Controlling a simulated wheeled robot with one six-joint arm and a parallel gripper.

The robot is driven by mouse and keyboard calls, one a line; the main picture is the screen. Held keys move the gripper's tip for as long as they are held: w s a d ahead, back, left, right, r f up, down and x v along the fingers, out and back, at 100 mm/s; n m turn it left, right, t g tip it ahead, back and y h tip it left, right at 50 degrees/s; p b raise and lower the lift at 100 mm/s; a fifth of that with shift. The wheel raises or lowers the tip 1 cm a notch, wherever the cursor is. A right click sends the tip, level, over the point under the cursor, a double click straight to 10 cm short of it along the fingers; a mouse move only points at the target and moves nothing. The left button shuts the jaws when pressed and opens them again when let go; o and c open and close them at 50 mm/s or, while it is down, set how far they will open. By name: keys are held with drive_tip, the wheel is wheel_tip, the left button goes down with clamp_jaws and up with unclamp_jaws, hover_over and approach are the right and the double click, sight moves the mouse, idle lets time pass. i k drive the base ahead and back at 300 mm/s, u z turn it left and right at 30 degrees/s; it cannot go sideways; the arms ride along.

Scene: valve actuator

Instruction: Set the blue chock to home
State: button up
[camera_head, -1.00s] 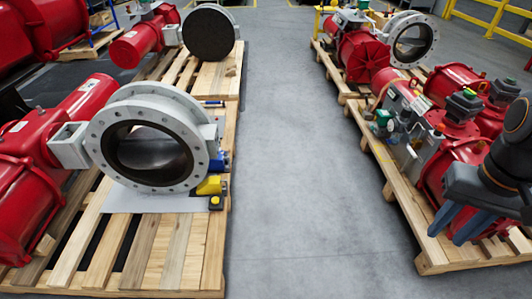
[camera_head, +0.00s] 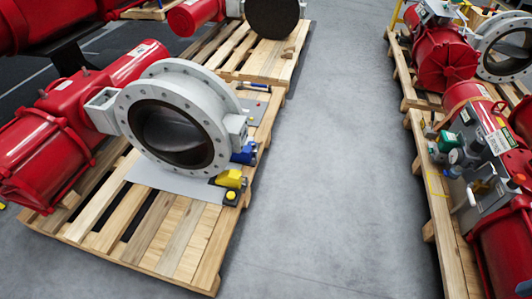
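The blue chock (camera_head: 244,154) is on the left pallet, at the lower right side of the large grey flanged valve ring (camera_head: 175,125). It is small here, and the ring partly hides it. A yellow chock (camera_head: 231,178) lies just in front of it. My gripper is not in view. I cannot tell which spot is home.
The left pallet (camera_head: 180,235) bears the valve, its red actuator (camera_head: 45,155) and a grey sheet (camera_head: 150,174). A small dark block with a yellow top (camera_head: 230,196) is at the pallet's edge. A clear grey floor aisle (camera_head: 345,150) separates it from the right pallet (camera_head: 440,225).

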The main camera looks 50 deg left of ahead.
sight(245, 156)
drive_tip(key=u, duration=0.55)
drive_tip(key=i, duration=0.9)
drive_tip(key=u, duration=0.75)
